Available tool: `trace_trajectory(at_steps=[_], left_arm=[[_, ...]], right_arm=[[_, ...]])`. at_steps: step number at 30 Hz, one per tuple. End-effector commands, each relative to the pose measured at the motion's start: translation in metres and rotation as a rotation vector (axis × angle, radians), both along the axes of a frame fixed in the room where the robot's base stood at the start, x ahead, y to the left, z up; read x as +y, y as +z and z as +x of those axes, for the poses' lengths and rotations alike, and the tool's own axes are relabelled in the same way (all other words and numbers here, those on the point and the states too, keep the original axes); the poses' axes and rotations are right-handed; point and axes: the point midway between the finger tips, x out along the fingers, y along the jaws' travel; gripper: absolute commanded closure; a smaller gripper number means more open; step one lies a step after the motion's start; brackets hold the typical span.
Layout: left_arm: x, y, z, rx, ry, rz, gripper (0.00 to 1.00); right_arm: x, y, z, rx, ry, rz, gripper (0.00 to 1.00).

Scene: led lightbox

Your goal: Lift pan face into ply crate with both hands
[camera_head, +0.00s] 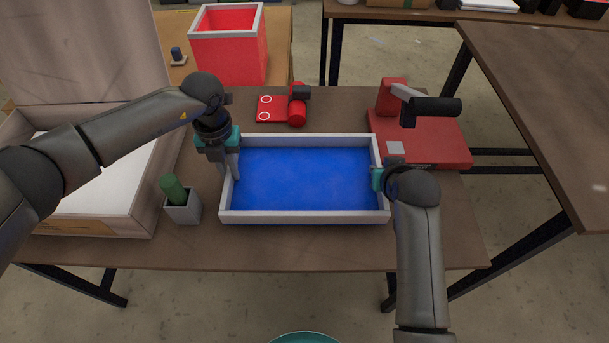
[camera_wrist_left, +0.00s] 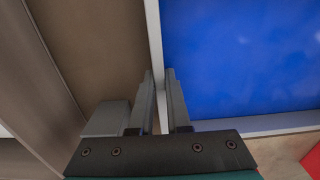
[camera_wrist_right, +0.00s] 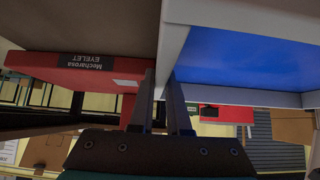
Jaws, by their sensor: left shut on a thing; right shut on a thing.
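The pan face (camera_head: 305,217) is a shallow rectangular tray with a pale grey rim and a blue inside, level over the middle of the table. Whether it touches the tabletop I cannot tell. My left gripper (camera_head: 233,177) is shut on its left wall, and the left wrist view shows the wall (camera_wrist_left: 154,40) between the fingers. My right gripper (camera_head: 379,178) is shut on its right wall; that wall (camera_wrist_right: 173,45) runs between the fingers in the right wrist view. The likely ply crate (camera_head: 95,222) is the pale box at the left, with a white surface inside and an upright back panel.
A green-handled thing in a grey cup (camera_head: 183,207) stands between crate and pan. A red block with a roller (camera_head: 296,105) lies behind the pan, a red press-like machine (camera_head: 430,140) at right. A red bin (camera_head: 228,50) stands at the back. The front table strip is clear.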

Motion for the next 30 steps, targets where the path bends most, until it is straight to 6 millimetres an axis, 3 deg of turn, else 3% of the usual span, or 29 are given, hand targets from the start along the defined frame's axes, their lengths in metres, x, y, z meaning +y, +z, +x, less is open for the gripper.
trace_trajectory(at_steps=[3,30], left_arm=[[0.0,0.0002,0.0001,0.0,0.0,0.0,1.0],[0.0002,0.0004,0.0003,-0.001,0.001,0.0,1.0]], right_arm=[[0.0,0.0,-0.0001,0.0,0.0,0.0,1.0],[0.0,-0.0002,-0.0002,0.001,0.0,0.0,1.0]])
